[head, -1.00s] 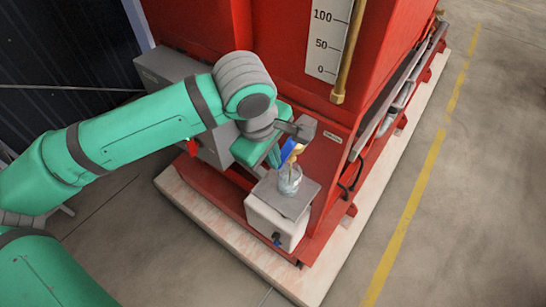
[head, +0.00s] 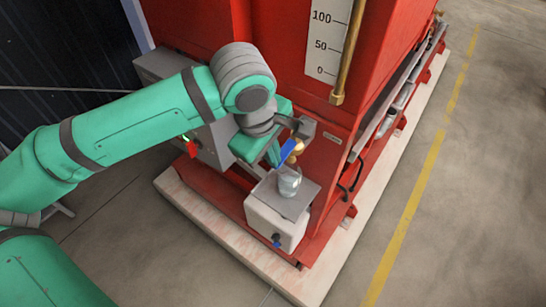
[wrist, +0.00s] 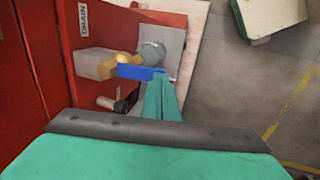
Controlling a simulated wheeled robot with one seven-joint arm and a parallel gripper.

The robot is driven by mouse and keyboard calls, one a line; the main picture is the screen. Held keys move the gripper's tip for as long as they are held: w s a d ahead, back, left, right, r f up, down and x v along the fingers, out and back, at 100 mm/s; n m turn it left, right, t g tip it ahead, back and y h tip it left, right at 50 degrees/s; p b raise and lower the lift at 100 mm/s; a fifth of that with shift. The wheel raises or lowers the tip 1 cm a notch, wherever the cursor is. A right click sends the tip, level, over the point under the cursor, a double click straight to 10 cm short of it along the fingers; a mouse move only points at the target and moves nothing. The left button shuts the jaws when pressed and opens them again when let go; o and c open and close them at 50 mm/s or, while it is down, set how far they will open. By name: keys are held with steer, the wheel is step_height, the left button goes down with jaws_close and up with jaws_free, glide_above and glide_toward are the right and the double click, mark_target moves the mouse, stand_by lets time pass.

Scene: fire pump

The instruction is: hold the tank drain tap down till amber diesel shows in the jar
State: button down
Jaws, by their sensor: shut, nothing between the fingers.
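The tank drain tap has a brass body (head: 297,146) and a blue lever (head: 289,152). The wrist view also shows the lever (wrist: 140,72) and the brass body (wrist: 122,66), beside a red panel marked DRAIN. My gripper (head: 274,158) is shut and empty. In the wrist view its green fingertips (wrist: 158,80) lie right at the lever; whether they press on it I cannot tell. The jar (head: 289,183) stands under the tap and looks grey and cloudy, with no amber visible. It looks grey in the wrist view (wrist: 152,53) too.
The jar stands on a grey plate (head: 309,196) on top of a white box (head: 270,222). The red tank (head: 390,60) with a scale and brass tube (head: 345,60) rises behind. A grey cabinet (head: 220,143) is close to my arm. Floor at right is clear.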

steer(key=shift+r, duration=0.2)
steer(key=shift+w+r, duration=0.1)
steer(key=shift+r, duration=0.2)
steer(key=v, duration=1.3)
steer(key=shift+w+d+r, duration=0.25)
steer(key=shift+w+d, duration=0.05)
steer(key=shift+d, duration=0.05)
